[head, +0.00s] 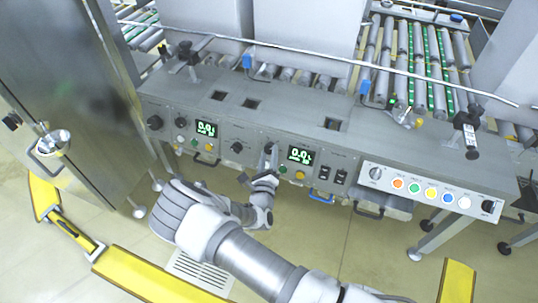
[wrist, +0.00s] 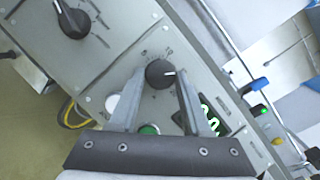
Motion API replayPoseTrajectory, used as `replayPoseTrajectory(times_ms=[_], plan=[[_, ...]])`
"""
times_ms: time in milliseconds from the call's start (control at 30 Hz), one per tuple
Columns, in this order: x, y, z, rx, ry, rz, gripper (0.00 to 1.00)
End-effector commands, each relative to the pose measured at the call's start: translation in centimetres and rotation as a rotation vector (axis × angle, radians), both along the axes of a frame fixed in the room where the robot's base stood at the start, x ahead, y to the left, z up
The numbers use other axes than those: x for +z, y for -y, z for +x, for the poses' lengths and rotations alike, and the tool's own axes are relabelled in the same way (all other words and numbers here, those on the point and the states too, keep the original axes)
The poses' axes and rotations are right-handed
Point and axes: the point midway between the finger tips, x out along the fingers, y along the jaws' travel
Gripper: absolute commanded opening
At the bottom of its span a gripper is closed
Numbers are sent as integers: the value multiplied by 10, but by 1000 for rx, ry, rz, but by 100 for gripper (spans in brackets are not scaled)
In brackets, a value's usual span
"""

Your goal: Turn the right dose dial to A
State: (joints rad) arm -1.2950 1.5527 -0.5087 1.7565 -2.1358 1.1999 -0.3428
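The right dose dial (wrist: 159,74) is a round black knob on the grey panel, with a white pointer line toward the right in the wrist view. My gripper (wrist: 160,82) is open, with one finger on each side of the dial and a gap seeming to show at both. In the head view my gripper (head: 268,160) is at the panel, left of the right green display (head: 300,154), and largely hides the dial.
A green button (wrist: 149,129) and a white button (wrist: 117,104) sit close to the fingers. Another black knob (wrist: 73,20) is on the neighbouring panel section. The left dose display (head: 206,128) and a coloured button box (head: 430,191) flank the area. Yellow floor barriers (head: 150,274) lie below.

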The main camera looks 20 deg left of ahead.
Motion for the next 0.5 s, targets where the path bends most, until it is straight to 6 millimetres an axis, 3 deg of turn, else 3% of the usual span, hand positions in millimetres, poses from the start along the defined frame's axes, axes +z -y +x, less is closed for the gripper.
replayPoseTrajectory(times_ms=[33, 200, 500], plan=[[0, 0, 0, -1, 1, 0, 27], [0, 0, 0, -1, 1, -1, 0], [0, 1, 0, -12, 3, 28, 0]])
